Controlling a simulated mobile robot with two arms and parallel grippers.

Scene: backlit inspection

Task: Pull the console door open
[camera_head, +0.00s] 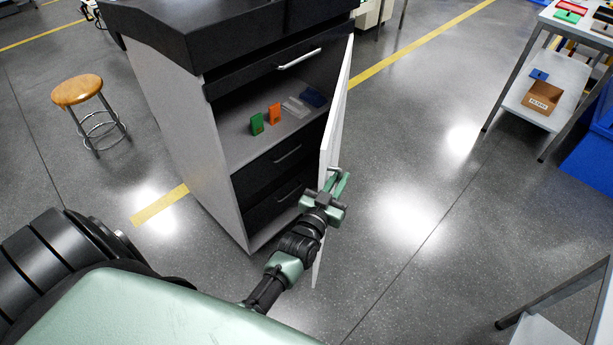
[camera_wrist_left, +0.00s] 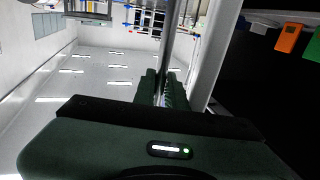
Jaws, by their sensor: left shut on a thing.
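The console (camera_head: 187,125) is a cabinet with pale sides and a dark top. Its white door (camera_head: 339,105) is hinged at the right and stands swung out, seen nearly edge-on, so the shelf inside shows. My left gripper (camera_head: 339,183) is shut on the door handle (camera_head: 334,170) on the door's outer face. In the left wrist view the fingers (camera_wrist_left: 160,90) close around the handle bar (camera_wrist_left: 169,45), beside the door (camera_wrist_left: 209,55). My right gripper is not in view.
A green box (camera_head: 257,124), an orange box (camera_head: 274,113) and a blue item (camera_head: 314,97) lie on the console shelf above dark drawers (camera_head: 270,170). A stool (camera_head: 78,91) stands left. A table (camera_head: 545,75) with a cardboard box (camera_head: 543,97) stands right. The floor right of the door is clear.

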